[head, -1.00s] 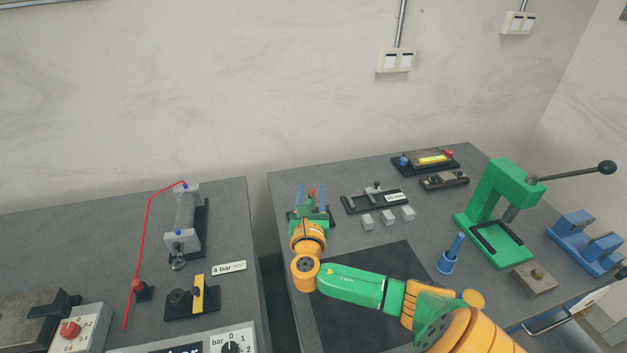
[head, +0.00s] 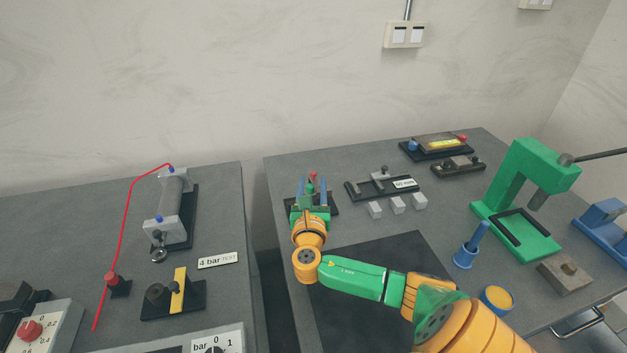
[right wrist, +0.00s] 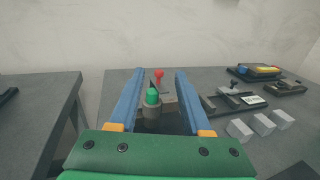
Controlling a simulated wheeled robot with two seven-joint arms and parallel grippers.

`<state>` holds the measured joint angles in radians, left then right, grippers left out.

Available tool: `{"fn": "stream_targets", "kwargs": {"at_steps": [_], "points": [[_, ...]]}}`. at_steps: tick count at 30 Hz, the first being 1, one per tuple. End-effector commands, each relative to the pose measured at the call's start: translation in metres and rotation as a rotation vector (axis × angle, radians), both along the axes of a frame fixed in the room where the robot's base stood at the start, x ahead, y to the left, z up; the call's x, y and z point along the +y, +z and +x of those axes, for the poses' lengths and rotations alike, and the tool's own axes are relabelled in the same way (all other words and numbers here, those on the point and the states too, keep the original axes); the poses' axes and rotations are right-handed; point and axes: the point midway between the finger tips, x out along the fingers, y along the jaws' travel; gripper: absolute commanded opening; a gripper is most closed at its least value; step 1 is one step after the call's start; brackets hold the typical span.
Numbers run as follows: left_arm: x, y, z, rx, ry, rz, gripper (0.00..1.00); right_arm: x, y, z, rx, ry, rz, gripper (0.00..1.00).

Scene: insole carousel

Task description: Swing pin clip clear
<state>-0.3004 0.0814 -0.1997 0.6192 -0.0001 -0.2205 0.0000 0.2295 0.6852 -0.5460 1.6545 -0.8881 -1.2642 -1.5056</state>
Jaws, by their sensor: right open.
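My right gripper (head: 312,184) reaches over a small fixture at the back left of the right table. Its two blue fingers are apart, with nothing gripped between them. In the right wrist view the open fingers (right wrist: 160,82) stand either side of a grey cylinder (right wrist: 152,110) with a green top (right wrist: 152,96). A red knob (right wrist: 159,74) on a thin stem stands just behind it, beside a small brownish block (right wrist: 170,102). The red knob also shows in the head view (head: 312,175). The fingers and wrist hide much of the fixture; I cannot tell which part is the pin clip. My left gripper is out of view.
Right of the fixture are a black rail jig (head: 355,189) and several grey blocks (head: 397,203). A green press (head: 520,185) and a blue post (head: 470,245) stand farther right. A dark mat (head: 385,270) lies below my right arm. A gap separates the tables.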

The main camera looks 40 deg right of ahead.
Motion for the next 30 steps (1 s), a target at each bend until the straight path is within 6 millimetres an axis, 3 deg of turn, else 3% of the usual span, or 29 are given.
{"fn": "stream_targets", "kwargs": {"at_steps": [1,3,15,24,30], "points": [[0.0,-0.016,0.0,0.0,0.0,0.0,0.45,0.0,-0.016,0.0,0.0,0.0,0.0,0.48],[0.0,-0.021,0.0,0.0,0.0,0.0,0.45,0.0,-0.021,0.0,0.0,0.0,0.0,0.48],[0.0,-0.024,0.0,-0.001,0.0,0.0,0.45,-0.046,-0.018,0.045,0.0,-0.002,-0.001,0.48],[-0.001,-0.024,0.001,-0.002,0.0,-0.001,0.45,-0.051,-0.017,0.05,0.001,0.0,0.001,0.48],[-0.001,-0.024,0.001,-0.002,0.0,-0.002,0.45,-0.051,-0.017,0.05,0.001,0.0,0.0,0.0]]}}
